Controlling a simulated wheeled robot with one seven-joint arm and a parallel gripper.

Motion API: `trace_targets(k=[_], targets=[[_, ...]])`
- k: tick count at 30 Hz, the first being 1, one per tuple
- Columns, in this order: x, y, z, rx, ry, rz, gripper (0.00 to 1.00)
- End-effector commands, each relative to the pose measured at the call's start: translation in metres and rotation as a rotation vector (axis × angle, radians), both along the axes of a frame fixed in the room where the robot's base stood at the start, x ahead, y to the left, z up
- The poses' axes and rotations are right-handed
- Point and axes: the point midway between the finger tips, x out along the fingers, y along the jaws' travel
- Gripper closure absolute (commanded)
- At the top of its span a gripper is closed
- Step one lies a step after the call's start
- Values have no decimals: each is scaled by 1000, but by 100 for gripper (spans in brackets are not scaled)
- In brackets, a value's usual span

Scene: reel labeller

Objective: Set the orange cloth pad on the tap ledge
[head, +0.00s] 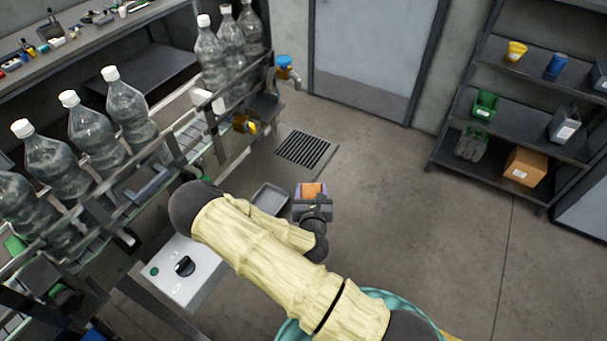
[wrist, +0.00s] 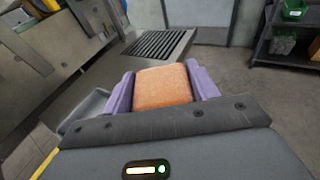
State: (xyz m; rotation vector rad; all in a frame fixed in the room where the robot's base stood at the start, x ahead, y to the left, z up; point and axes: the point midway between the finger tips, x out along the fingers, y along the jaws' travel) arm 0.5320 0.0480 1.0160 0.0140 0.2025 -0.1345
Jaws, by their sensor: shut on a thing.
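The orange cloth pad (wrist: 163,88) is held between the two purple fingers of my gripper (wrist: 161,80) in the wrist view. In the head view the pad (head: 312,189) shows as a small orange patch at the end of my arm. A grey slab with a dark slatted grate (head: 303,149), which looks like the tap ledge, is just beyond my gripper, near the blue-handled tap (head: 285,64). The same grated slab (wrist: 158,45) shows ahead of the pad in the wrist view, apart from it.
A shallow grey tray (head: 269,199) is just left of my gripper. The bottling line with large clear bottles (head: 90,130) runs along the left, with a control box (head: 184,266). A dark shelf (head: 520,120) stands at the right. The floor between is clear.

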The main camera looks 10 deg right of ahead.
Motion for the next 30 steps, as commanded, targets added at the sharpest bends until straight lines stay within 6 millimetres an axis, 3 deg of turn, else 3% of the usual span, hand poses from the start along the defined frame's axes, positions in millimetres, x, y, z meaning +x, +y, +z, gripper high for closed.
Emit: trace_targets(k=[1, 9, 13, 18, 30], targets=[[-5, -7, -18, -8, 6, 15, 63], [-30, -33, -91, -5, 5, 95, 63], [-42, -43, -117, -3, 2, 122, 63], [-49, -48, -127, -1, -1, 136, 63], [-48, -49, -126, 0, -2, 135, 63]])
